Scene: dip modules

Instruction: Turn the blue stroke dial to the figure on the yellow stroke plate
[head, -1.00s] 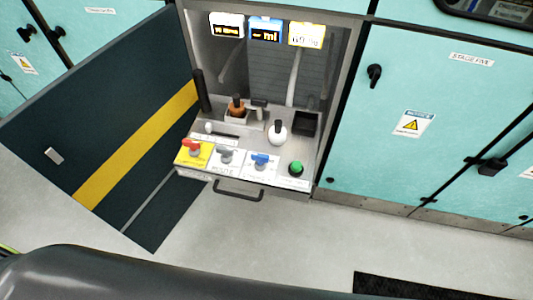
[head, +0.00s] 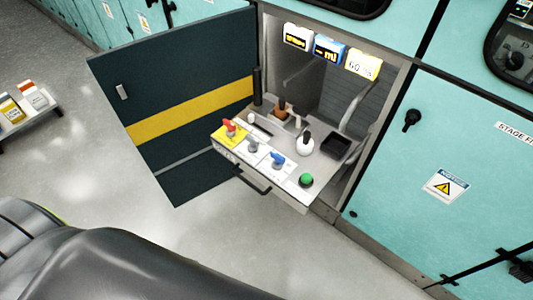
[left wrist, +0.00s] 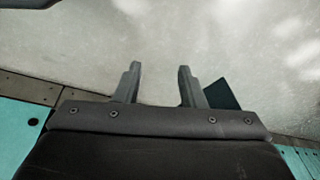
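The blue stroke dial (head: 277,160) sits on the front panel of a pulled-out shelf in the cabinet. It is right of a grey dial (head: 252,146) and a red dial (head: 230,129) on a yellow panel. The yellow plate (head: 363,65) hangs at the top right of the bay; it seems to read about "60", but the small print is unclear. My left gripper (left wrist: 157,85) is open and empty over bare floor in the left wrist view, apart from the dials. My right gripper does not show.
A green button (head: 306,180) is right of the blue dial. A white bottle (head: 305,146) and a black tray (head: 335,145) stand behind. White (head: 299,36) and blue (head: 330,48) displays hang beside the plate. A dark open door (head: 180,100) bounds the left; floor in front is clear.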

